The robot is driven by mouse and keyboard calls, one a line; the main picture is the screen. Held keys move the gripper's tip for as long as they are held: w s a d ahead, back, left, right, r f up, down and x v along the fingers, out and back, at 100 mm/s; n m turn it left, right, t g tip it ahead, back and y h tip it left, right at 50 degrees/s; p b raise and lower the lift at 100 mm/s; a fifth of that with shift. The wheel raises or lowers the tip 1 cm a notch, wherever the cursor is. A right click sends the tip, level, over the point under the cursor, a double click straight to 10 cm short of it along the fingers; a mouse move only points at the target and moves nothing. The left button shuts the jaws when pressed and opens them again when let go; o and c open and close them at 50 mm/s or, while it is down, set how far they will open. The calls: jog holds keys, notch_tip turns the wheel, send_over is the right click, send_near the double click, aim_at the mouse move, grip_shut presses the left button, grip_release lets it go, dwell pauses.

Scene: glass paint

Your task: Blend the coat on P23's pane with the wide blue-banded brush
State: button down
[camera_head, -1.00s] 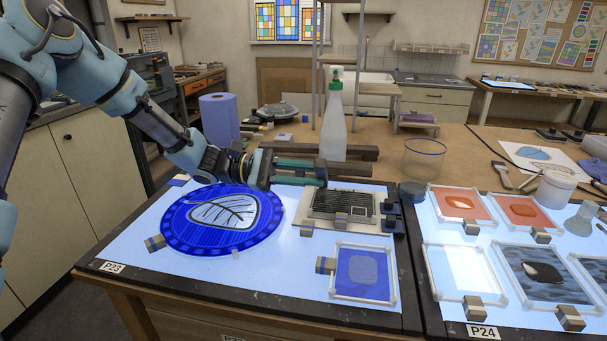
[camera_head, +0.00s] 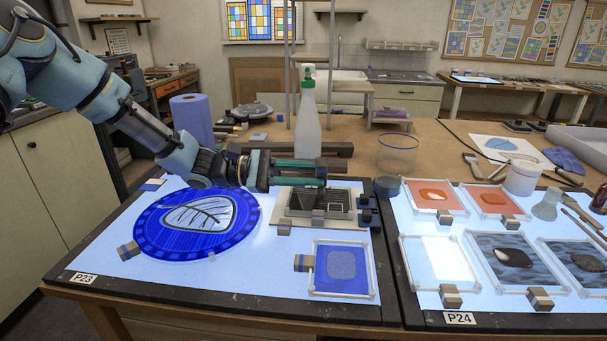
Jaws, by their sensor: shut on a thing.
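A round blue pane (camera_head: 158,234) with a pale leaf and dark veins lies on the light table labelled P23 (camera_head: 81,278). A small framed blue pane (camera_head: 357,268) with a paler, grainy patch lies at the table's front right. My gripper (camera_head: 322,172) reaches in from the left, level, above the far edge of a tray (camera_head: 343,225) with a dark grille. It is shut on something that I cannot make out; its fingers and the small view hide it. I cannot pick out a blue-banded brush.
A spray bottle (camera_head: 308,122) stands just behind my gripper, and a blue paper roll (camera_head: 192,120) behind my arm. A clear jar (camera_head: 397,153) and a dark round pot (camera_head: 387,186) stand to the right. P24's table (camera_head: 420,310) holds several framed panes.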

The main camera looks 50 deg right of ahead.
jog(key=s+d+r, duration=0.1)
jog(key=d, duration=0.6)
jog(key=shift+s+d, duration=0.15)
jog(key=shift+s, duration=0.1)
dwell(1.1)
jog(key=shift+r, duration=0.1)
dwell(0.4)
jog(key=shift+f+b, duration=0.35)
jog(key=shift+b, duration=0.15)
jog(key=shift+f, duration=0.25)
dwell(0.5)
jog(key=p+v, duration=0.1)
jog(key=v, duration=1.1)
dwell(1.2)
